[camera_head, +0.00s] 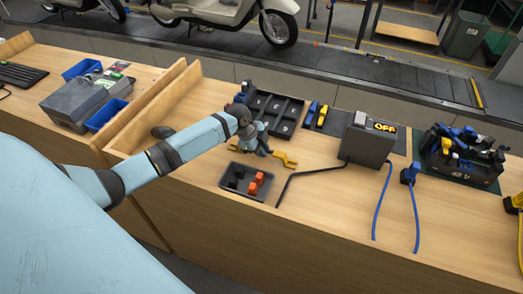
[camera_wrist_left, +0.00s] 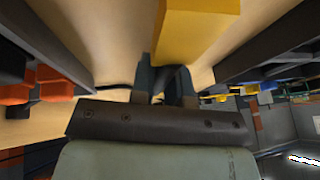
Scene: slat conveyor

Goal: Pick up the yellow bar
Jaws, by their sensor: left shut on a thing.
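The yellow bar (camera_head: 284,158) shows in the head view beside my left gripper (camera_head: 262,150), low over the wooden bench. In the left wrist view the yellow bar (camera_wrist_left: 198,32) is large, at the top centre, right at the fingers of the left gripper (camera_wrist_left: 168,82). The left gripper is shut on the bar. The fingers and wrist hide its middle part in the head view. I cannot tell whether the bar touches the bench. My right gripper is in neither view.
A dark tray (camera_head: 221,183) with black and orange pieces stands in front of the gripper. A black divided tray (camera_head: 262,101) lies behind it. A grey box (camera_head: 366,142) marked "OFF" and a bent black rod (camera_head: 298,176) are to the right. A conveyor (camera_head: 330,62) runs behind the bench.

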